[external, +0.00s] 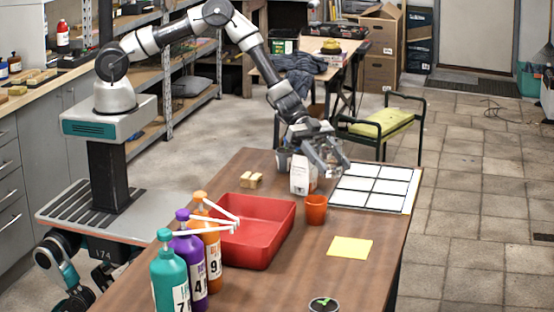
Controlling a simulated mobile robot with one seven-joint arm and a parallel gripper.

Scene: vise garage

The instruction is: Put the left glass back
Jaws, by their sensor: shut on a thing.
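My gripper (328,158) is over the far part of the wooden table, between a white carton and a white gridded board. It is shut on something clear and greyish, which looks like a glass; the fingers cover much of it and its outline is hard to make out. I cannot tell whether it touches the table. A dark grey cup (283,160) stands at the table's far edge, left of the carton. No other clear glass can be made out.
The white carton (303,174) and orange cup (316,209) stand close to my gripper. The gridded board (375,187) lies to its right. A red tray (256,245), several pump bottles (189,255), wooden blocks (250,180) and a yellow sheet (349,247) occupy the wooden table (300,275).

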